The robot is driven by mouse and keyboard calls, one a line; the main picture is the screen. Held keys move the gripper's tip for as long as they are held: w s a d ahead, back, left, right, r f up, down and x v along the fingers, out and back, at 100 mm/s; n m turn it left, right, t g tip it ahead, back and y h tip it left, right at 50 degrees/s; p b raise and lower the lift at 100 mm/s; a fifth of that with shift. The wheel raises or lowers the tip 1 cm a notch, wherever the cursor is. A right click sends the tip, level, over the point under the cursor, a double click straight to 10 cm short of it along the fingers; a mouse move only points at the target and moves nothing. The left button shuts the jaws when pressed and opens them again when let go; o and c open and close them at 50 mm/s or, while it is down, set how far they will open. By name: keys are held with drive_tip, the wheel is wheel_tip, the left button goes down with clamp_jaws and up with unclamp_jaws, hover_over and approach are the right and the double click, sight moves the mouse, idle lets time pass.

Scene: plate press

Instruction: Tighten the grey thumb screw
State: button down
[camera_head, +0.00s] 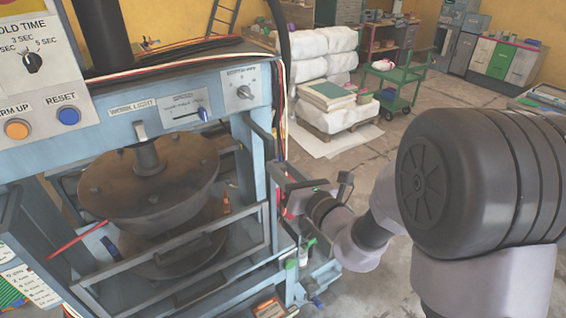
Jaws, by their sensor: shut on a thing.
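The plate press (160,103) fills the left half of the view, with a rusty round upper plate (150,180) inside its blue-grey frame. My gripper (285,190) is at the outer right side of this frame, by the right front post. Its jaws are shut on a small part there, which is too small and too covered to make out. I cannot pick out the grey thumb screw for sure; it may be what is between the jaws. My arm comes in from the right.
Guard bars (190,262) cross the press front, and a red rod (76,238) sticks out at left. Bottles and small items stand low by the press's right side. A green cart (398,75) and a pallet with white sacks (325,45) stand behind. The floor between is clear.

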drive_tip(key=m+p, duration=0.4)
drive_tip(key=shift+r+m, duration=0.25)
drive_tip(key=shift+m, duration=0.05)
drive_tip(key=m+p, duration=0.3)
drive_tip(key=p, duration=0.1)
drive_tip(key=shift+m, duration=0.3)
drive_tip(key=m+p, duration=0.4)
drive_tip(key=shift+d+f+m+p, duration=0.1)
drive_tip(key=shift+m+p, duration=0.2)
drive_tip(key=shift+p, duration=0.1)
drive_tip(key=m+p, duration=0.3)
drive_tip(key=shift+m+p, duration=0.3)
drive_tip(key=shift+p, duration=0.05)
drive_tip(key=m+p, duration=0.4)
drive_tip(key=shift+f+m, duration=0.1)
drive_tip(key=shift+m, duration=0.2)
drive_tip(key=m+p, duration=0.2)
drive_tip(key=m, duration=0.1)
drive_tip(key=shift+f+m, duration=0.1)
drive_tip(key=shift+m, duration=0.2)
drive_tip(key=shift+f+m+p, duration=0.15)
drive_tip(key=shift+m+p, duration=1.65)
drive_tip(key=shift+m, duration=2.2)
